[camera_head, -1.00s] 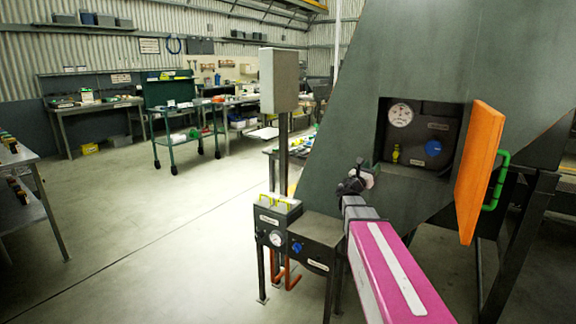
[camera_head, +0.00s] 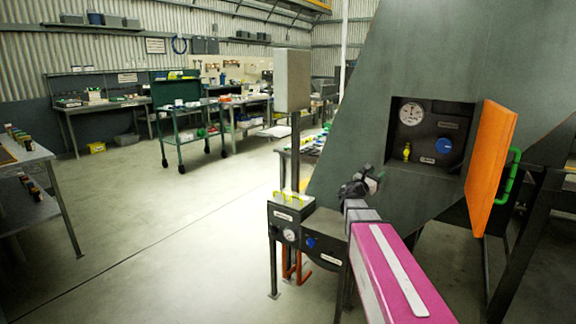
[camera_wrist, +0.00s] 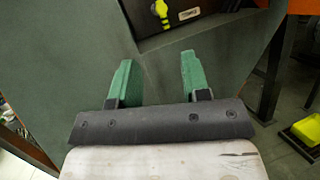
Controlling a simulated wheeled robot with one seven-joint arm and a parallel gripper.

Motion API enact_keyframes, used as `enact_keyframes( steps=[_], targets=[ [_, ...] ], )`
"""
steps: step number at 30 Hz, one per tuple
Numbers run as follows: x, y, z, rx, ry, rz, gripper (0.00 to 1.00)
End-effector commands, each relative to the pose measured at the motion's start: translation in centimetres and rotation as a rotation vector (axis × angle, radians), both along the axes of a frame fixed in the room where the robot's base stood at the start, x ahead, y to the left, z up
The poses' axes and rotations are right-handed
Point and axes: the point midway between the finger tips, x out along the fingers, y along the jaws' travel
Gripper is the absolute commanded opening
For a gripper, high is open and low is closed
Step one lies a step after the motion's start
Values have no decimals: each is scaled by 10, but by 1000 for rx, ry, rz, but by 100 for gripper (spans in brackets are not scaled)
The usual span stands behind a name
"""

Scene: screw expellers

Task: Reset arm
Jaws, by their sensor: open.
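My arm reaches forward with its pink link at the lower right of the head view. My gripper (camera_wrist: 156,80) shows in the wrist view with two green fingers spread apart and nothing between them. In the head view the gripper end (camera_head: 360,185) is small and partly hidden by the wrist, in front of the dark green machine housing (camera_head: 350,150). The fingers point at the housing below its recessed panel (camera_head: 433,165). I cannot tell how close they are to the surface.
The panel holds a gauge (camera_head: 411,113), a blue knob (camera_head: 444,146) and a yellow-green valve (camera_head: 406,152). An orange door (camera_head: 491,167) stands open at its right. A control box (camera_head: 290,225) with a post stands left of my gripper. The floor (camera_head: 150,230) at left is clear.

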Motion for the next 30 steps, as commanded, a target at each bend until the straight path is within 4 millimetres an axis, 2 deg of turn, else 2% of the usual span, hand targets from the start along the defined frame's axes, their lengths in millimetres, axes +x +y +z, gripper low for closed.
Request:
enact_keyframes(
  steps=[5,11,20,26,30],
  targets=[
    [-12,-4,-19,126,-39,-9,43],
    [-32,-9,-51,334,-108,-40,43],
    [-85,-4,-134,837,-289,-182,43],
    [-124,15,-190,1164,-417,-343,43],
    [-153,36,-226,1372,-503,-485,43]
  ],
)
